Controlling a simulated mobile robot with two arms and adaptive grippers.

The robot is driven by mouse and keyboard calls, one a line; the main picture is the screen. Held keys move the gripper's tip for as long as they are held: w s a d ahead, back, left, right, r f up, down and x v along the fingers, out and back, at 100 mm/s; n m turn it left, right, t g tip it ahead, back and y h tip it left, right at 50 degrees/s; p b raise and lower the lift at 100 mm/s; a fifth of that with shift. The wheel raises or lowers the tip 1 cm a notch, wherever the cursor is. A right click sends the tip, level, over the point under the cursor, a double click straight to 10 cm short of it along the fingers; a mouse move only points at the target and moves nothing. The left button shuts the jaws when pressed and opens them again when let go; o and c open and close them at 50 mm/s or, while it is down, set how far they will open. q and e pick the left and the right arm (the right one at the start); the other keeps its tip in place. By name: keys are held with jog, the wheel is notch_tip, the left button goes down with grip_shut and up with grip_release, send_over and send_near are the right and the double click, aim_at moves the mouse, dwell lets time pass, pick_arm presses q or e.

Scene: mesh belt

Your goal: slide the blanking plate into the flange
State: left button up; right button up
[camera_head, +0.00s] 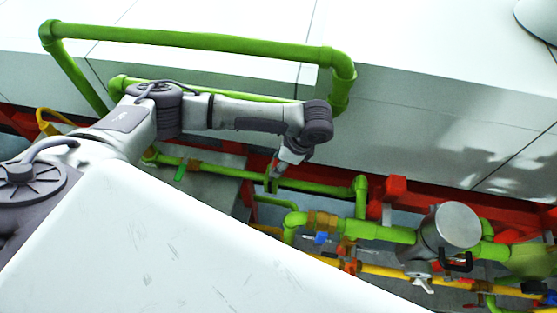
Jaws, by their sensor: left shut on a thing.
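My left arm reaches in from the left, and its gripper (275,177) points down beside a thin green pipe (325,187). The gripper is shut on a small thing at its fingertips. The thing is too small here for me to tell whether it is the blanking plate. I cannot clearly pick out the flange among the pipe fittings. A grey metal cylinder (457,226) sits on the thicker green pipe (385,232) at the right, with a dark bracket-like handle (456,263) below it. My right gripper is not in view.
A green rail (190,38) runs above my left arm, along white panels (430,110). Red beams (395,190) and a yellow pipe (390,271) crowd the lower right. A blue valve handle (322,238) sits under the thicker pipe.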

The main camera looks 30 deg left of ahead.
pick_arm(q)
jog(key=shift+f+b, duration=0.35)
jog(key=shift+f, duration=0.65)
jog(key=o, duration=1.3)
jog(key=shift+o, duration=0.2)
jog(key=v, duration=1.2)
jog(key=shift+s+d+f, duration=0.1)
jog(key=shift+f, duration=0.05)
